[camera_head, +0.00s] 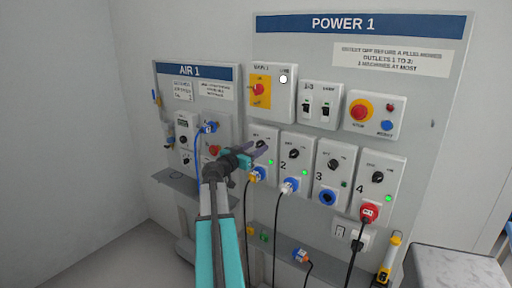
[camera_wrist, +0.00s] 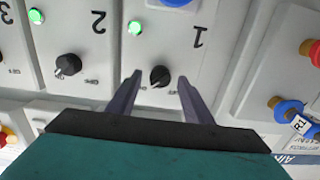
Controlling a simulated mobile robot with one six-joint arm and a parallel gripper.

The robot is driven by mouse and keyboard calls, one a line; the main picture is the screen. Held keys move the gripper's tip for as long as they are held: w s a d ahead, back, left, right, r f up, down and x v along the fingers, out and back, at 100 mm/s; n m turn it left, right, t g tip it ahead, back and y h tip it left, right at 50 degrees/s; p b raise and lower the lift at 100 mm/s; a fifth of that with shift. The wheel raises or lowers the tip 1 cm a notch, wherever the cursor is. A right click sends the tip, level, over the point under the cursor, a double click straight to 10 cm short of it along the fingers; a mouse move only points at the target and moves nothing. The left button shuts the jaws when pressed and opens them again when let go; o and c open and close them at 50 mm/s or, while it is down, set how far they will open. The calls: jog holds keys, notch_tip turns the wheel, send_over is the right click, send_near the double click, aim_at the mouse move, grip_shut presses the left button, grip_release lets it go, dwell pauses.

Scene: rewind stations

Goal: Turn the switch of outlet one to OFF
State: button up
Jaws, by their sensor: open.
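Outlet one is a pale panel (camera_head: 264,134) under the POWER 1 board, and its face (camera_wrist: 215,60) fills the middle of the upside-down wrist view. Its black rotary switch (camera_wrist: 159,76) lies between my two fingertips, with a gap on each side. Its setting is hard to read. Its lamp (camera_wrist: 135,27) is lit green. My gripper (camera_head: 262,147) is open in front of this panel, its purple-grey fingers straddling the switch. In the head view the gripper partly covers the panel.
Outlet two's switch (camera_wrist: 68,65) is close beside outlet one. Outlets three (camera_head: 329,170) and four (camera_head: 380,178) are to the right. The AIR 1 board (camera_head: 193,72) stands left. Cables hang below the outlets. A grey-topped block (camera_head: 455,265) is at lower right.

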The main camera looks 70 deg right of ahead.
jog(key=shift+d, duration=0.1)
jog(key=c, duration=1.1)
jog(key=shift+o, duration=0.2)
